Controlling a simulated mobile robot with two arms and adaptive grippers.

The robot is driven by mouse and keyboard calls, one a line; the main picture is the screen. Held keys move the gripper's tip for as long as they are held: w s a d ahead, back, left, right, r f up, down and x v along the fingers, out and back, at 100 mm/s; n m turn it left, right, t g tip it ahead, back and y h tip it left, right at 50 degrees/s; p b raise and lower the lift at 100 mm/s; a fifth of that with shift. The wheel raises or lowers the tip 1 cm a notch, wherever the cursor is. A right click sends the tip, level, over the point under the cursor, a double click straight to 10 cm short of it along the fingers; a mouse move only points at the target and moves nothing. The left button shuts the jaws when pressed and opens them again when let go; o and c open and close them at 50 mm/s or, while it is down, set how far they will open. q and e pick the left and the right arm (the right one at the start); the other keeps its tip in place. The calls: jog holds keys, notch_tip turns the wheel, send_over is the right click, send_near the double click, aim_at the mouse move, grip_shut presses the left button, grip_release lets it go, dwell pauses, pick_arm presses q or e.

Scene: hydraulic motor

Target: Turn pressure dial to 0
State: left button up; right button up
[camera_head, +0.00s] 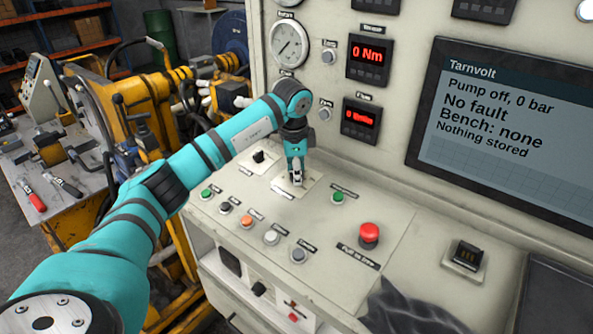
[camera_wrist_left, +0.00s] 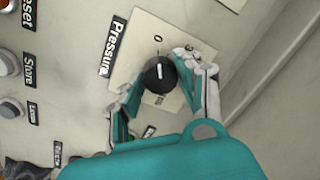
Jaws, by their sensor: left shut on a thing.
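The pressure dial (camera_wrist_left: 159,73) is a round black knob with a white line, on a pale square plate marked "Pressure". The white line runs roughly up and down in the left wrist view, below the printed 0 (camera_wrist_left: 158,38). My left gripper (camera_wrist_left: 158,78) is shut on the dial, one finger on each side of it. In the head view, my left gripper (camera_head: 296,178) reaches down onto the dial's plate (camera_head: 283,193) and largely hides the dial. My right gripper is not in view.
The screen (camera_head: 505,120) reads "Pump off, 0 bar", "No fault", "Bench: none", "Nothing stored". Beside the dial are another black knob (camera_head: 259,156), a green button (camera_head: 338,197) and a red mushroom button (camera_head: 369,234). A round gauge (camera_head: 289,43) is on the upright panel behind.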

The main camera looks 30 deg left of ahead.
pick_arm(q)
jog(key=shift+w+r, duration=0.1)
jog(key=shift+r, duration=0.1)
jog(key=o, duration=1.1)
jog(key=shift+f, duration=0.1)
jog(key=shift+o, duration=0.2)
notch_tip(320, 180, up, 12)
jog(key=s, duration=0.2)
jog(key=shift+d, duration=0.35)
jog(key=shift+f, duration=0.1)
